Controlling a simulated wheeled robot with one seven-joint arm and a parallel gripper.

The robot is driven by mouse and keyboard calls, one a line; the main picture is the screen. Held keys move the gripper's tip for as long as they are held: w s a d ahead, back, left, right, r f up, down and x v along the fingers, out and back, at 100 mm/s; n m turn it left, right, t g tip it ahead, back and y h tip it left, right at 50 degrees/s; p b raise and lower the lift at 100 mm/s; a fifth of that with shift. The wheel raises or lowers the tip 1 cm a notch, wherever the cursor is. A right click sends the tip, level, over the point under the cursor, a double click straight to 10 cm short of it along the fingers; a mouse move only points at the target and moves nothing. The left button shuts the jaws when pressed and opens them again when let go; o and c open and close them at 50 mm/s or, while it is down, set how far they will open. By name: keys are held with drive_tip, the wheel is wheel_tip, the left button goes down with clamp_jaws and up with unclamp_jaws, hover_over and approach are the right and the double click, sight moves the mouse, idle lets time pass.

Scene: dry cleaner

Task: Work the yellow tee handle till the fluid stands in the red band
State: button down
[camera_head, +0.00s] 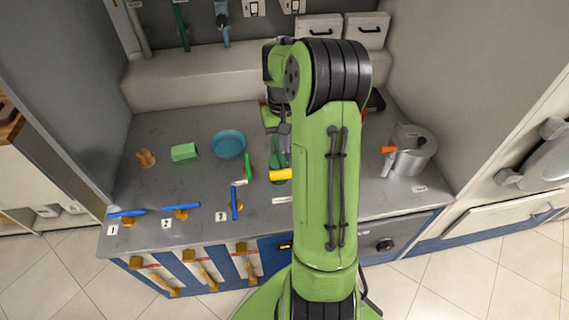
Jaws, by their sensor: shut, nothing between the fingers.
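The yellow tee handle (281,174) shows on the counter just left of my arm; its right end is at the arm's edge and may be partly hidden. My gripper (285,129) points down behind it, shut and empty, partly covered by my arm. It looks apart from the yellow handle. Several pale gauge panels with slanted brown tubes, such as the left one (154,276), are on the counter's front. Small red marks show near their tops. The fluid level is too small to read, and I cannot tell which gauge belongs to the handle.
Blue lever handles (181,207) stand along the counter's (160,236) front left. A blue bowl (229,145), a green block (185,152) and a brown knob-like piece (146,158) lie behind. A metal canister (413,152) and an orange-topped handle (388,161) stand right. My arm hides the middle.

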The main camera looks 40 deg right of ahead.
sight(285, 171)
drive_tip(key=shift+s+a+f+b, duration=0.1)
drive_tip(key=shift+s+f+b, duration=0.05)
drive_tip(key=shift+f+b, duration=1.65)
drive_tip(key=shift+s+f+b, duration=0.15)
drive_tip(key=shift+f+b, duration=1.45)
drive_tip(key=shift+f, duration=0.3)
drive_tip(key=shift+r, duration=0.1)
